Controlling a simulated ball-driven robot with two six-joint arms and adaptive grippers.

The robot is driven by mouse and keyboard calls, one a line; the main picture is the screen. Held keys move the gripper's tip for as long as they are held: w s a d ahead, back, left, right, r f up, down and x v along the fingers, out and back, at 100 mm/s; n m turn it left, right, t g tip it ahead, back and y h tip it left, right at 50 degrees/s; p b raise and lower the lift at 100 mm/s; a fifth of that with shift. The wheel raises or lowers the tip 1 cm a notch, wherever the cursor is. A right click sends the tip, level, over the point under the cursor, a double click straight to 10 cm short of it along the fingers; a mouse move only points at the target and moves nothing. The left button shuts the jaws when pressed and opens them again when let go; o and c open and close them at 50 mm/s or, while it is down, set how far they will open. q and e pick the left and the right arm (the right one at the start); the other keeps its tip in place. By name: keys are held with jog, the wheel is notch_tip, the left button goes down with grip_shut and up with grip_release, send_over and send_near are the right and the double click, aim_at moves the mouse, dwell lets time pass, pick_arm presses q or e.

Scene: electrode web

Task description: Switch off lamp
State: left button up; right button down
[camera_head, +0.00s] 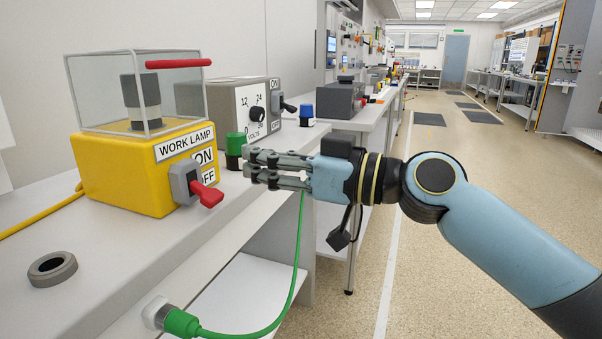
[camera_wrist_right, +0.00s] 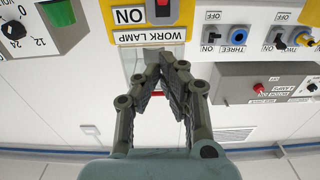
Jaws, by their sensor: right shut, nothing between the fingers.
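The yellow work lamp box (camera_head: 125,175) stands on the bench at left, its glass cover holding a dark and pale cylinder. Its front reads WORK LAMP, ON and OFF. A grey switch (camera_head: 182,180) with a red lever (camera_head: 208,194) sits beside the lettering, the lever sloping down to the right. In the wrist view the box (camera_wrist_right: 132,16) is upside down, with the lever partly cut off at the top edge. My right gripper (camera_head: 248,166) is shut and empty, to the right of and slightly above the lever, apart from it. My left gripper is not in view.
A green-capped post (camera_head: 236,143) stands just behind my right fingers. A grey volts unit (camera_head: 250,110) and a blue knob (camera_head: 307,112) are farther along. A green cable (camera_head: 296,260) hangs at the bench front. A dark ring (camera_head: 52,269) lies at left.

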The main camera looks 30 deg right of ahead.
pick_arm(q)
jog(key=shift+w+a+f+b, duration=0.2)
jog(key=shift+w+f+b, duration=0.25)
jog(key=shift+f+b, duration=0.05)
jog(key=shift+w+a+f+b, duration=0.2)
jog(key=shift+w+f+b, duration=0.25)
pick_arm(e)
jog(key=shift+f+v, duration=0.2)
jog(key=shift+v, duration=1.25)
jog(key=shift+f+v, duration=0.25)
jog(key=shift+v, duration=1.15)
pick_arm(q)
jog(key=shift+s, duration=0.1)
